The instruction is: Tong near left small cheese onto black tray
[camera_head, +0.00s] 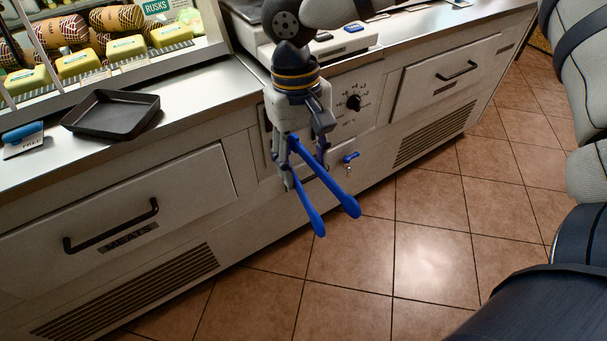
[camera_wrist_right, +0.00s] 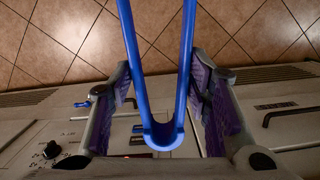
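My right gripper (camera_head: 304,163) is shut on blue tongs (camera_head: 337,188), which hang down with their two arms apart and empty. In the wrist view, the tongs' curved end (camera_wrist_right: 163,138) sits between the two purple-padded fingers. The gripper is in front of the counter, to the right of the black tray (camera_head: 113,132). The tray is empty and lies on the steel counter top. Several small yellow cheeses stand in a row in the display case behind it; the leftmost cheese (camera_head: 26,79) is at the near left. My left gripper is not in view.
The display case's glass front and metal frame (camera_head: 205,54) stand between counter and cheeses. A blue-topped tag (camera_head: 22,138) is left of the tray. A white scale (camera_head: 340,45) is on the counter behind my right arm. Tiled floor (camera_head: 430,250) is clear.

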